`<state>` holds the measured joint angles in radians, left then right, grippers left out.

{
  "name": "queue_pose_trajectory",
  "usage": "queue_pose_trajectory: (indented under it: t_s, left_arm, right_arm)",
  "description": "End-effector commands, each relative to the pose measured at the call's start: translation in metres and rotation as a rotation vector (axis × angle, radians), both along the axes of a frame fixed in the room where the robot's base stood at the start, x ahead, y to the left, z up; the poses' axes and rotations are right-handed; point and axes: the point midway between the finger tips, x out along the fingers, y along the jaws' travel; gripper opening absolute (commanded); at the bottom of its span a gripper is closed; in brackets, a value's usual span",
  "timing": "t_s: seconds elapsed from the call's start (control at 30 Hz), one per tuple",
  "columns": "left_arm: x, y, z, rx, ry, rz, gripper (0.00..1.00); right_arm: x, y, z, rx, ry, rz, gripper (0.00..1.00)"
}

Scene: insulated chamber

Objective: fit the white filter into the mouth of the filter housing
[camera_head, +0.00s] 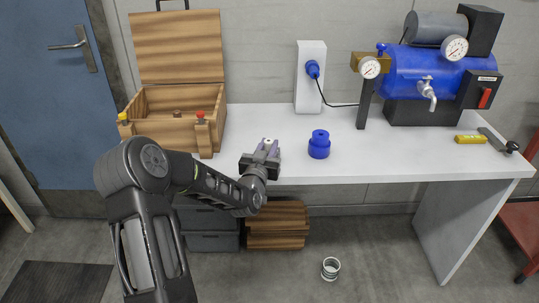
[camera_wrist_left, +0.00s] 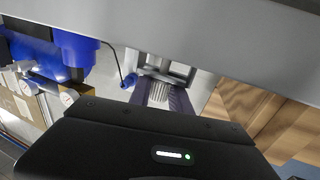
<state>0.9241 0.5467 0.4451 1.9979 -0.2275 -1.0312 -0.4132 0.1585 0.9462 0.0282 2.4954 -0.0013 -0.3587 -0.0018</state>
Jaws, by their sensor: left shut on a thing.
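My left gripper (camera_head: 266,148) is above the front part of the white table (camera_head: 385,160), left of a blue stepped cylinder (camera_head: 319,145). That cylinder stands upright on the table and looks like the filter housing; its mouth cannot be made out. The left gripper is shut on the white filter (camera_wrist_left: 157,91), a pale ridged piece between the purple fingers in the left wrist view. Only a small pale bit of it shows in the head view. The filter and the blue cylinder are apart. My right gripper is not in view.
An open wooden box (camera_head: 165,100) stands at the table's left end. A blue plug (camera_head: 312,68) sits in a white wall unit. A pale cup (camera_head: 331,268) is on the floor.

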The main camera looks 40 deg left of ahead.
Motion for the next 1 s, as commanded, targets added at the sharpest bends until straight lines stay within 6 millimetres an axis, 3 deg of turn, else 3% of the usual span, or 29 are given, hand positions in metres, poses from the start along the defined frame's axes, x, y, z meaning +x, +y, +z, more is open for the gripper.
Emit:
queue_pose_trajectory:
  t_s: [1.0]
  left_arm:
    - [0.0001,-0.0001,0.0072,0.0,-0.001,0.0,0.0]
  right_arm:
    - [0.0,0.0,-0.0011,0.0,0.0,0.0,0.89]
